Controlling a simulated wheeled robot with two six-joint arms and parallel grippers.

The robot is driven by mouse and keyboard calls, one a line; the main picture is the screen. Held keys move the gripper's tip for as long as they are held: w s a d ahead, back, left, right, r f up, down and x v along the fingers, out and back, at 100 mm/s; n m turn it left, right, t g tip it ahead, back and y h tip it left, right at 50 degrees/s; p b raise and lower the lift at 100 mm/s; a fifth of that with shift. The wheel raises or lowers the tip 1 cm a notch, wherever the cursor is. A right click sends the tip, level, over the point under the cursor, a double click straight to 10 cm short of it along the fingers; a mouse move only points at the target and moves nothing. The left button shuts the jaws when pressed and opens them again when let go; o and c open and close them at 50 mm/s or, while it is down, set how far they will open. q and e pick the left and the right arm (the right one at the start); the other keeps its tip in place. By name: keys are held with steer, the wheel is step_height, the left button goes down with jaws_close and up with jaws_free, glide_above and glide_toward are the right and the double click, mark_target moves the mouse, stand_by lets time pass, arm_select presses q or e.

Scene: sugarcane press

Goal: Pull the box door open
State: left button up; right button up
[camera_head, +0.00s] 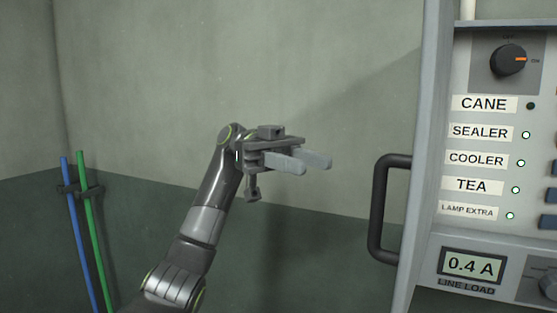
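The grey control box (424,165) stands at the right of the head view and runs off the right edge. A black U-shaped handle (379,210) sticks out from its left side. I cannot tell from this view where the door's edge lies. My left gripper (308,165) is left of the handle and a little above its middle, apart from it. Its two light grey fingers are spread, point right, and hold nothing. My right gripper is not in view.
The box front carries a rotary switch (508,60), labels with small lamps, and a 0.4 A display (470,265). A blue pipe (78,235) and a green pipe (93,230) stand by the wall at left. The space between gripper and handle looks clear.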

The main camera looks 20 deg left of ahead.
arm_select(q)
steer(key=v, duration=0.6)
steer(key=shift+a, duration=0.1)
stand_by(0.3)
